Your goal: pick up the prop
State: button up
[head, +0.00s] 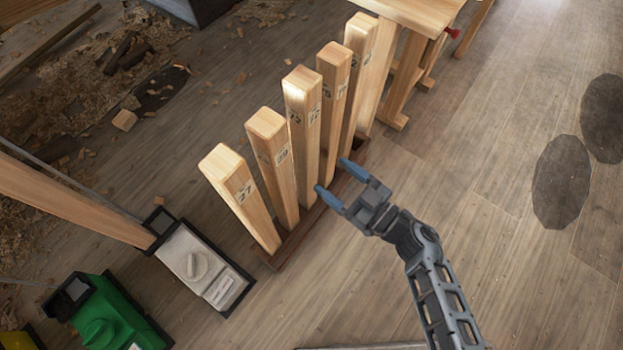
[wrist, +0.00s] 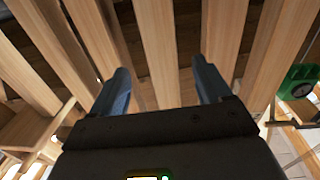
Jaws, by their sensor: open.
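Several square wooden props stand upright in a row in a low dark brown rack (head: 307,237), in the middle of the head view. Each has a dark number label near its top. The nearest prop (head: 240,198) reads 27; the middle prop (head: 302,125) is one of the taller-looking ones. The frames do not show which prop is meant. My gripper (head: 333,177) is open and empty, with blue fingers pointing at the row from its right side. In the wrist view, a prop (wrist: 158,45) shows beyond the gap between my fingers (wrist: 161,68), apart from them.
A wooden bench (head: 415,12) stands at the far end of the row. A grey-white box (head: 205,268) and a green box (head: 105,315) sit at lower left. Wood shavings (head: 70,75) and scraps litter the upper left. The floor at right is clear, with two dark patches.

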aim_at(313, 168)
jog(key=shift+n+g+y, duration=0.3)
jog(key=shift+g, duration=0.3)
jog(key=w+a+f, duration=0.1)
jog(key=a, duration=0.1)
jog(key=w+a+f+b, duration=0.1)
jog(key=w+a, duration=0.1)
jog(key=shift+w+f+b, duration=0.2)
jog(key=shift+b, duration=0.1)
jog(key=b+x, duration=0.2)
jog(key=x, duration=0.3)
jog(key=shift+w+a+f+b, duration=0.1)
jog(key=shift+w+a+b, duration=0.1)
jog(key=shift+b, duration=0.2)
grip_shut()
